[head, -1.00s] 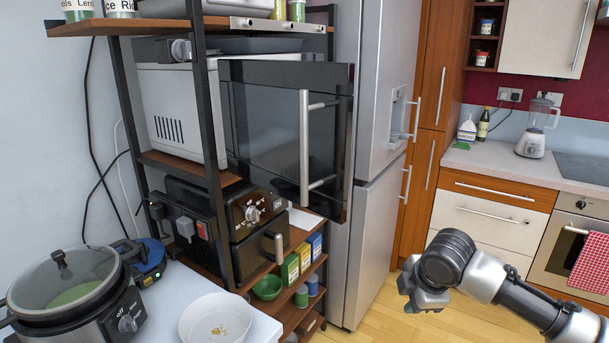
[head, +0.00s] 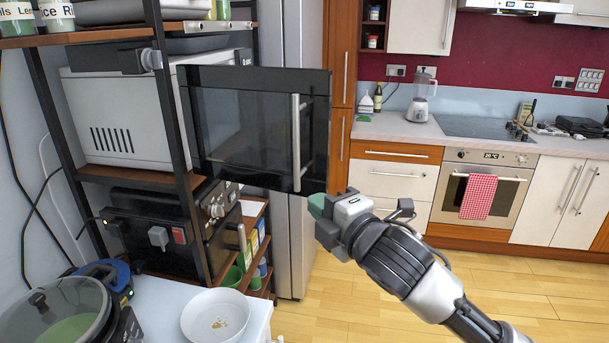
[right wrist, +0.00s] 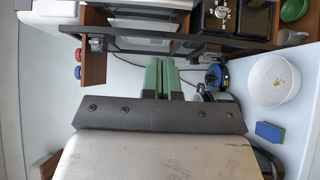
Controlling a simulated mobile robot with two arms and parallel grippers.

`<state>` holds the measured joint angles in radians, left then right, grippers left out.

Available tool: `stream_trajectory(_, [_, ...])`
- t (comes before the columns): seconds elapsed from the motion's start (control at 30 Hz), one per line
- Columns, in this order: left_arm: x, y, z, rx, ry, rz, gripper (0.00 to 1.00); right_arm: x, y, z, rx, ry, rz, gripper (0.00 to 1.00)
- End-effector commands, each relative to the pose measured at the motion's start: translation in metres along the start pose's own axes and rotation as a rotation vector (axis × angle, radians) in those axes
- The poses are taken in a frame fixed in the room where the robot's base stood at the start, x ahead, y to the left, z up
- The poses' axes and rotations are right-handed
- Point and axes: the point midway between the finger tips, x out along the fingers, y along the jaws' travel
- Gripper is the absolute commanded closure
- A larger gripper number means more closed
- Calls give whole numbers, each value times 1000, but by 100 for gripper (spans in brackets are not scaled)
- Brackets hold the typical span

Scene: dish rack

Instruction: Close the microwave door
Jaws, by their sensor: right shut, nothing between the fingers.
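The microwave (head: 120,120) is a white box on the rack's middle shelf. Its dark glass door (head: 245,125) stands open, swung out toward the right, with a vertical silver handle (head: 296,145) near its free edge. My right gripper (head: 318,206) is just below and beside the door's lower right corner; I cannot tell if it touches the door. Its green fingers (right wrist: 164,78) are together and empty in the right wrist view. My left gripper is not in view.
The dark rack post (head: 170,100) stands beside the microwave. A black appliance (head: 165,235) sits on the shelf below. A white bowl (head: 216,316) and a pot (head: 60,315) are on the white table in front. A steel fridge (head: 294,245) is behind the door. The wooden floor at right is clear.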

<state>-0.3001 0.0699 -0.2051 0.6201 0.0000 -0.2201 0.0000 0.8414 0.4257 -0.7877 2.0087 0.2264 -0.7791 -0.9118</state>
Motion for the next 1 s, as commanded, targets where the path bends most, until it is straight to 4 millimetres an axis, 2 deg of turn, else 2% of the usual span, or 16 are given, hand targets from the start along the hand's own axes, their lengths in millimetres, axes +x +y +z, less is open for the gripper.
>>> stream_trajectory(0.13, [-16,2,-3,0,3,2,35,35,5,-1,3,1,-2,100])
stream_trajectory(0.3, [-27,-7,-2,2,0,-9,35,69,4,-1,2,1,-2,100])
stream_trajectory(0.4, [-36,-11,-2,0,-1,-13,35,80,4,13,-1,-2,-4,100])
stream_trajectory(0.63, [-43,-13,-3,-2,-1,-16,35,94,1,26,-1,1,-3,100])
stream_trajectory(1.0, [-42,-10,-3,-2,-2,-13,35,95,0,28,-1,1,-2,100])
